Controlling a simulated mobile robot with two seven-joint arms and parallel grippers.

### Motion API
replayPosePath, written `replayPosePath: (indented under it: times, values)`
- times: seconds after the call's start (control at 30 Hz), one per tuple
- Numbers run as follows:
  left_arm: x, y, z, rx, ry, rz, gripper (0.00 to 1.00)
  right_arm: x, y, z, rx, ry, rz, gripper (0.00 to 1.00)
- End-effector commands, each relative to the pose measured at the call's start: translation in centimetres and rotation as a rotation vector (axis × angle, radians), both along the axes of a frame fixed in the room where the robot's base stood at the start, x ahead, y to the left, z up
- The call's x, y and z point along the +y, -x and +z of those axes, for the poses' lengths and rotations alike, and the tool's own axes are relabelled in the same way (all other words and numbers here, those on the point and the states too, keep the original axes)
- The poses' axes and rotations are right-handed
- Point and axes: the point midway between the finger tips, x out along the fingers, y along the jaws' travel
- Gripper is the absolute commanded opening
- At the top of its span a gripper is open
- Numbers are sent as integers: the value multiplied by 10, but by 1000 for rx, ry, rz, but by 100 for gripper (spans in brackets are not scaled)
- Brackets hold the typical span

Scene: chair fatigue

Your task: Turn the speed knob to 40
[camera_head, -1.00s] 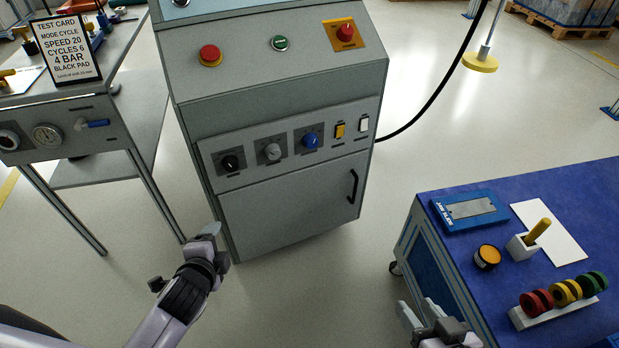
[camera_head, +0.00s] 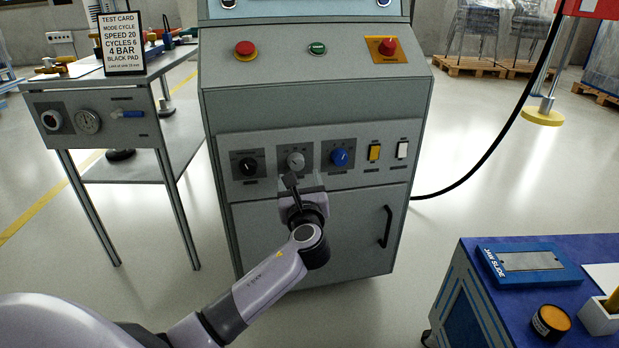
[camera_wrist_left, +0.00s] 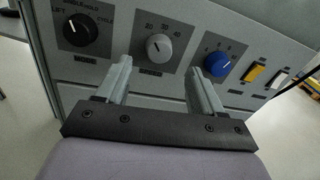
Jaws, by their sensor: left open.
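My left gripper (camera_head: 302,181) is open, just below and in front of this knob. In the left wrist view its two fingers (camera_wrist_left: 157,84) stand apart, with the knob above and between their tips and apparently not touched. My right gripper is out of view.
The black mode knob (camera_head: 248,166) is left of the speed knob and the blue knob (camera_head: 339,157) right. Yellow (camera_head: 375,151) and white (camera_head: 402,149) switches follow. A door handle (camera_head: 385,227) sticks out below. The test card (camera_head: 121,43) reads speed 20. A blue-topped bench (camera_head: 480,262) stands at right.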

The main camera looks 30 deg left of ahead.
Motion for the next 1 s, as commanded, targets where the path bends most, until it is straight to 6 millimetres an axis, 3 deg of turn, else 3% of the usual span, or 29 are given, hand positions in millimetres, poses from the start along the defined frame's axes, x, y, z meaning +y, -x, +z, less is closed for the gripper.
replayPosePath:
  times: [0.4,0.8,0.83,1.0]
  values:
    - [35,-44,-2,-1,4,-1,68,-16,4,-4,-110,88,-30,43]
    - [40,-50,0,-1,6,-2,68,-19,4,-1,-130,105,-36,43]
    - [40,-50,0,-1,6,-2,64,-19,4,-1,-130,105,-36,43]
    - [40,-50,0,-1,6,-2,11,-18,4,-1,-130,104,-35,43]
